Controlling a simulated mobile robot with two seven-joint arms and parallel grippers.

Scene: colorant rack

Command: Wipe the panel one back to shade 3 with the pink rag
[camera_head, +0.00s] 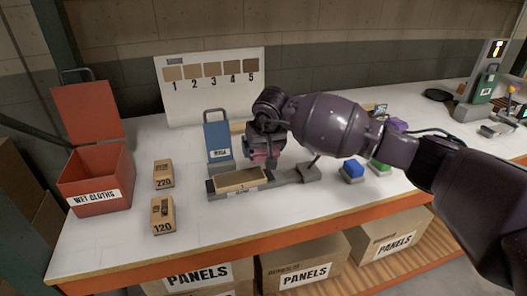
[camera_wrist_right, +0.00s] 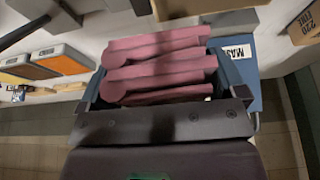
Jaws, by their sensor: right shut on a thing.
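My right gripper (camera_head: 264,158) is shut on the pink rag (camera_wrist_right: 158,65), which shows as thick folds in the right wrist view. In the head view the rag is a small pink patch, mostly hidden by my gripper. They are over the back edge of a grey holder (camera_head: 284,180) with a tan wood panel (camera_head: 240,181) lying in it. I cannot tell whether the rag touches the panel. A white shade board (camera_head: 210,98) with brown swatches numbered 1 to 5 stands at the back. The panel's shade is hard to match from here. My left gripper is not in view.
An open red bin marked WET CLOTHS (camera_head: 94,180) and blocks marked 220 (camera_head: 163,174) and 120 (camera_head: 162,214) are at left. Blue (camera_head: 353,170) and green (camera_head: 379,167) blocks lie right of the holder.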

